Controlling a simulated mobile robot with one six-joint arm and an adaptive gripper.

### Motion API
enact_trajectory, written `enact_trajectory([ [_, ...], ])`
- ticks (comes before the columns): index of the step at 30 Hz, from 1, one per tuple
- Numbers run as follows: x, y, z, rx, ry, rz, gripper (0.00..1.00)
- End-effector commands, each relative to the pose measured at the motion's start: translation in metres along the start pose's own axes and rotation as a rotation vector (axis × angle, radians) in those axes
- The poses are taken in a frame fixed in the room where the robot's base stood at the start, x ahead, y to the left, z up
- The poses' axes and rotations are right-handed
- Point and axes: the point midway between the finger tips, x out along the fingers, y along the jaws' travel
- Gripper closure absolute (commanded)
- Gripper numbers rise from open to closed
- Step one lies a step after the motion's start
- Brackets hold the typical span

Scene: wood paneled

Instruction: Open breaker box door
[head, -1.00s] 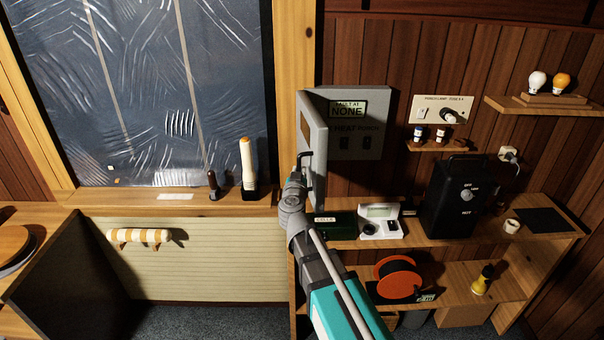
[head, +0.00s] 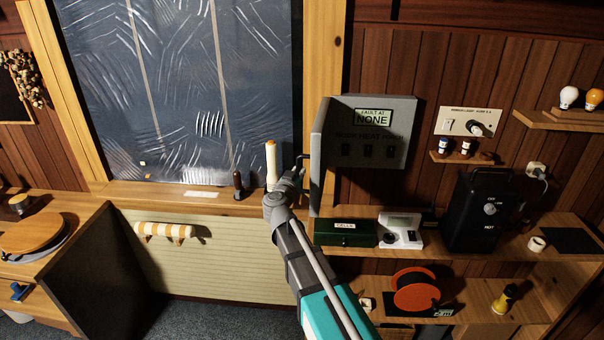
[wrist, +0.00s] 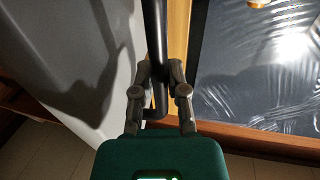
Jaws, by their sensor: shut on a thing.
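The grey breaker box (head: 408,112) hangs on the wood wall. Its door (head: 320,155) stands swung out to the left, with the box front and its black switches in view. The label reads "FAULT AT NONE". My gripper (head: 298,175) is at the left, outer side of the door. In the wrist view my gripper (wrist: 160,72) is shut on the black bar handle (wrist: 154,30), one finger on each side. The pale door panel (wrist: 85,50) fills the left of that view, with the gripper's shadow on it.
A window (head: 190,90) with a wooden sill is left of the door. A cream cylinder (head: 271,160) stands on the sill close behind my gripper. Below the box, a shelf holds a green box (head: 345,233), a white device (head: 400,231) and a black unit (head: 476,215).

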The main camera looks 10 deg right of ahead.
Motion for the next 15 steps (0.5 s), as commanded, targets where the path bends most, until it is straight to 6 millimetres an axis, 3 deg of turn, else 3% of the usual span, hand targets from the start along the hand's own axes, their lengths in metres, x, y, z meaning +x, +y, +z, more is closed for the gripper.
enact_trajectory([
  [8, 0.0015, 0.0023, -0.0001, -0.001, 0.0, 0.004, 1.0],
  [9, 0.0015, 0.0024, -0.0001, -0.001, 0.0, 0.005, 0.8],
  [15, 0.0012, 0.0022, 0.0001, 0.0, 0.0, 0.004, 0.46],
])
